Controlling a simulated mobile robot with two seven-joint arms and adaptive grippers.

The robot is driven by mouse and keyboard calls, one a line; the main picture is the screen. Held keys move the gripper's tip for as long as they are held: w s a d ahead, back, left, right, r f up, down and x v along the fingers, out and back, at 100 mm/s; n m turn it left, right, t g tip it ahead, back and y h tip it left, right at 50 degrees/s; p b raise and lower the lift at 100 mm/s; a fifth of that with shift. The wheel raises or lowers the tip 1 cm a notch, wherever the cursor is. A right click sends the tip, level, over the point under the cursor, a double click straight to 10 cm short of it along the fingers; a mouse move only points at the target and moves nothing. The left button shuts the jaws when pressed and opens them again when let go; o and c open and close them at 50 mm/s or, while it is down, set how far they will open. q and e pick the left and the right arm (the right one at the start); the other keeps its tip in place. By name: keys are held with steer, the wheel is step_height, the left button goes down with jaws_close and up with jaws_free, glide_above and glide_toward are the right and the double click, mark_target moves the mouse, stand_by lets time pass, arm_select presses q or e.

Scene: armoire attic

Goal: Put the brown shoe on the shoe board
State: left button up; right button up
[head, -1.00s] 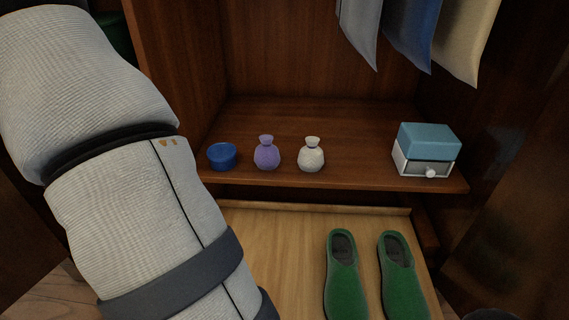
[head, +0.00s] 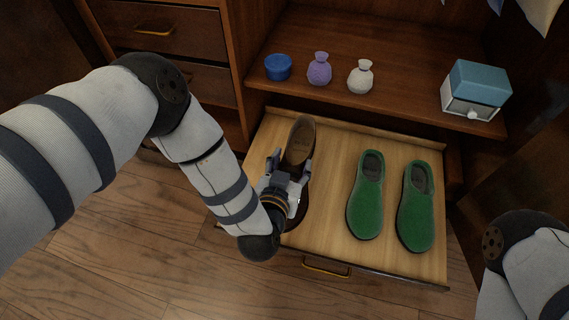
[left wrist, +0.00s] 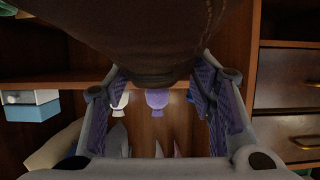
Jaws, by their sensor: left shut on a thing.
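The brown shoe (head: 299,140) is at the left part of the pull-out wooden shoe board (head: 329,190), its open heel end pointing to the back. My left gripper (head: 289,167) is shut on it and hides its middle. In the left wrist view the shoe (left wrist: 150,35) fills the top between the two fingers. I cannot tell whether its sole touches the board. A pair of green shoes (head: 366,197) (head: 416,207) stands on the board to its right, apart from it. My right gripper is out of view.
A shelf behind the board holds a blue bowl (head: 278,68), a purple vase (head: 319,70), a white vase (head: 360,78) and a blue-topped box (head: 477,92). Drawers (head: 170,35) stand at the left. Bare board lies between the brown and green shoes.

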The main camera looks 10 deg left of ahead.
arm_select(q)
steer(key=w+a+f+b, duration=0.2)
steer(key=a+f, duration=0.1)
steer(key=f, duration=0.1)
steer(key=w+a+f+b, duration=0.2)
steer(key=a+f, duration=0.1)
steer(key=f, duration=0.1)
steer(key=w+a+f+b, duration=0.2)
steer(key=a+f, duration=0.1)
steer(key=f, duration=0.1)
steer(key=shift+w, duration=0.2)
steer(key=shift+r, duration=0.15)
steer(key=o, duration=1.5)
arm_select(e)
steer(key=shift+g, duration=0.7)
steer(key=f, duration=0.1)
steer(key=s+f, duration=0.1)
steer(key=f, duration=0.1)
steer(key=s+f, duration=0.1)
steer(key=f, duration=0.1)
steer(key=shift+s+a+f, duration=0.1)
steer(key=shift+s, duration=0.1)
